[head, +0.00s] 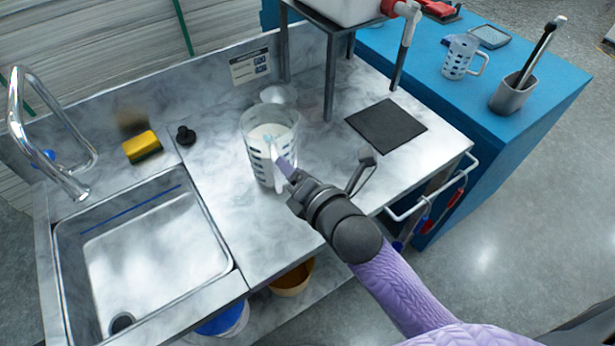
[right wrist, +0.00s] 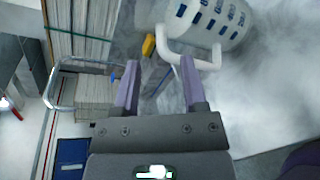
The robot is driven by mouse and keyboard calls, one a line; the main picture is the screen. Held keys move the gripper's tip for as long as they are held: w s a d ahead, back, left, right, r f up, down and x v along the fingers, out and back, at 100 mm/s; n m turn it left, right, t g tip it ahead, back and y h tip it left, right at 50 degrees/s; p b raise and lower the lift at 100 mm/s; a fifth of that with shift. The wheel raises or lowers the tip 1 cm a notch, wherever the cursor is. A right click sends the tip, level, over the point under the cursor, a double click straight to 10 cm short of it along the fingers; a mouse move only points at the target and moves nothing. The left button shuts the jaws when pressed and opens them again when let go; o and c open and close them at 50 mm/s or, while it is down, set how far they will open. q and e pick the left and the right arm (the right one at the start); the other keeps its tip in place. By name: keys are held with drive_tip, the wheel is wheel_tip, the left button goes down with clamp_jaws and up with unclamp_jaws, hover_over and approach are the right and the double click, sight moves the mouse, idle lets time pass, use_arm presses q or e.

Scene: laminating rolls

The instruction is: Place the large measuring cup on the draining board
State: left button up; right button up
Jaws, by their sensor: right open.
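The large measuring cup (head: 258,155), translucent with dark blue markings and a white handle, stands upright on the grey marbled worktop right of the sink. In the right wrist view the cup (right wrist: 215,22) is at the top, with its handle (right wrist: 170,45) just ahead of the fingers. My right gripper (head: 284,166) is at the cup's handle side, its fingers partly overlapping the cup. In the right wrist view the gripper (right wrist: 158,76) is open, with the handle by its fingertips; contact is unclear. A separate draining board cannot be told apart from the worktop. My left gripper is out of view.
The sink (head: 150,255) with its tap (head: 45,135) is at the left. A yellow sponge (head: 143,146) and a black knob (head: 186,135) lie behind it. A dark mat (head: 386,127) is at the right. A smaller measuring cup (head: 458,58) stands on the blue counter (head: 540,85).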

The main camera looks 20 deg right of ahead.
drive_tip(key=v, duration=0.6)
drive_tip(key=shift+p, duration=0.35)
